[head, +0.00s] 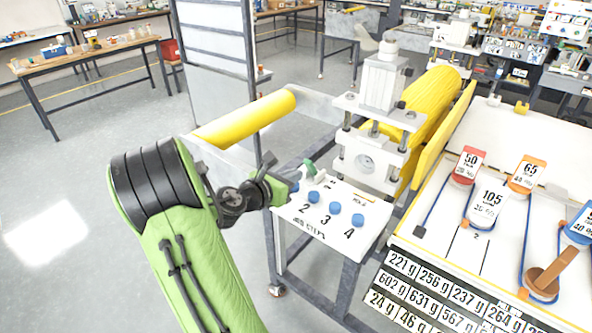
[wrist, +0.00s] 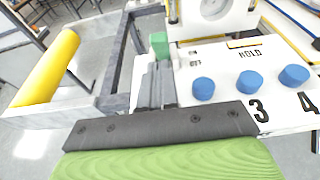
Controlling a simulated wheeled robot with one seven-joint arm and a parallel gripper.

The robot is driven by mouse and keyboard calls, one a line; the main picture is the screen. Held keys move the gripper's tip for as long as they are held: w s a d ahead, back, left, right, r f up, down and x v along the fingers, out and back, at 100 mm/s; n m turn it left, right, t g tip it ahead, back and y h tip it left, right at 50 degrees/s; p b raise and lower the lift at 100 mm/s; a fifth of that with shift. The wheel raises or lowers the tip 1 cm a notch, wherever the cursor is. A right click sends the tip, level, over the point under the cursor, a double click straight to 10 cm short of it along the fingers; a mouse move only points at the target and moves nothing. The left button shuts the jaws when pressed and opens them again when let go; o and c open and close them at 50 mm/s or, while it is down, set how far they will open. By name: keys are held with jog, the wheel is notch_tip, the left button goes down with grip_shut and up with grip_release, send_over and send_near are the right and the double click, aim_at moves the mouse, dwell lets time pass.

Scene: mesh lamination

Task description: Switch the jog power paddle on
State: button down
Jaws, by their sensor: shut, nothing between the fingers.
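The jog power paddle looks to be the small green piece (head: 309,167) at the back left of the white control panel (head: 345,193). It also shows as a green block (wrist: 159,44) in the wrist view, beside small lettering on the panel. My gripper (head: 292,183) is at the panel's left edge, shut and empty. In the wrist view its grey fingers (wrist: 158,72) point at the green block, with their tips just in front of it. I cannot tell whether they touch it. The paddle's base is partly hidden.
Several blue knobs (wrist: 250,82) with printed numbers stand to the right of my fingers. A white press unit (head: 370,150) and yellow rolls (head: 245,118) are behind. To the right is a white table (head: 480,255) with tagged weights. Floor at left is clear.

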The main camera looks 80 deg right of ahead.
jog(key=shift+s+d+r, duration=0.4)
jog(key=shift+d+r, duration=0.2)
jog(key=shift+d, duration=0.1)
jog(key=shift+r+p, duration=0.15)
jog(key=shift+p, duration=0.3)
jog(key=shift+d+r+p, duration=0.1)
jog(key=shift+r+p, duration=0.05)
jog(key=shift+p, duration=0.3)
jog(key=shift+y+p, duration=0.3)
jog(key=shift+p, duration=0.05)
